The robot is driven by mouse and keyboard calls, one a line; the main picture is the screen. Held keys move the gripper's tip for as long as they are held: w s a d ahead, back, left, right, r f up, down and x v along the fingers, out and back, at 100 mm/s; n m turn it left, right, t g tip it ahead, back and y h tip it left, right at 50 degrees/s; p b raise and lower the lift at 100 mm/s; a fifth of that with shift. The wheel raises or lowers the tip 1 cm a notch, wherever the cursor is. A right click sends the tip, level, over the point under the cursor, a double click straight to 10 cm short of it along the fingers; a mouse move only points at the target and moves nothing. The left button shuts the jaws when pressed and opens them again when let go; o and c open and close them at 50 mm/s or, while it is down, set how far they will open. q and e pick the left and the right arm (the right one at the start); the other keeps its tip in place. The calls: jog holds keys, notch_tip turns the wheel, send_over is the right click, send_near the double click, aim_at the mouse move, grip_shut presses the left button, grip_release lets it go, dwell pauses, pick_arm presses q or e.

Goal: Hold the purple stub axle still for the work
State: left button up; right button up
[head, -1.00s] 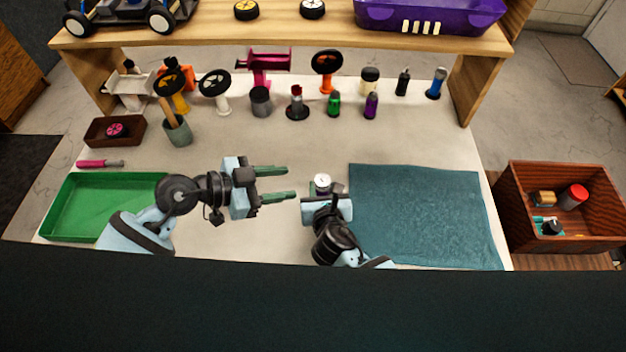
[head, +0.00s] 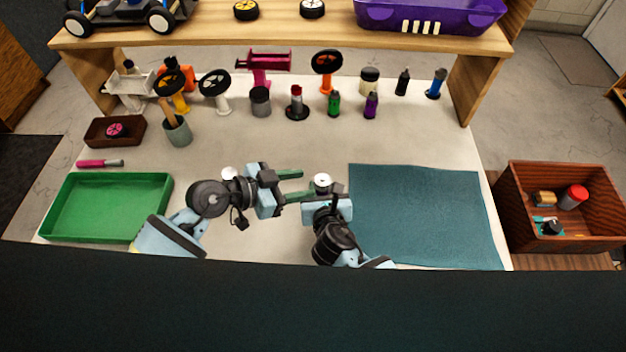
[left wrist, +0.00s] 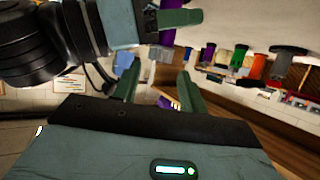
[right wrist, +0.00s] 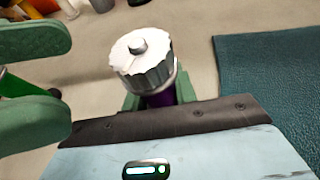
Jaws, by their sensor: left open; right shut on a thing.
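The purple stub axle (right wrist: 160,98) stands upright in my right gripper (head: 323,194), with a ribbed silver piece (right wrist: 142,60) on its top. The right wrist view shows the green fingers on either side of its purple body, largely hidden below. In the head view only the pale round top (head: 322,180) shows clearly. My left gripper (head: 297,184) is open just left of the axle, its fingers pointing right. Those fingers also show at the left edge of the right wrist view. In the left wrist view, purple (left wrist: 165,40) shows beside a right finger at the top.
A teal mat (head: 425,215) lies right of my right gripper. A green tray (head: 105,205) is at the left. Wheels, bottles and stands line the back under the shelf (head: 290,45). A pale round-topped thing (head: 228,173) shows behind my left wrist.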

aim_at(318, 182)
pick_arm(q)
jog(key=shift+x, duration=2.1)
jog(key=c, duration=0.7)
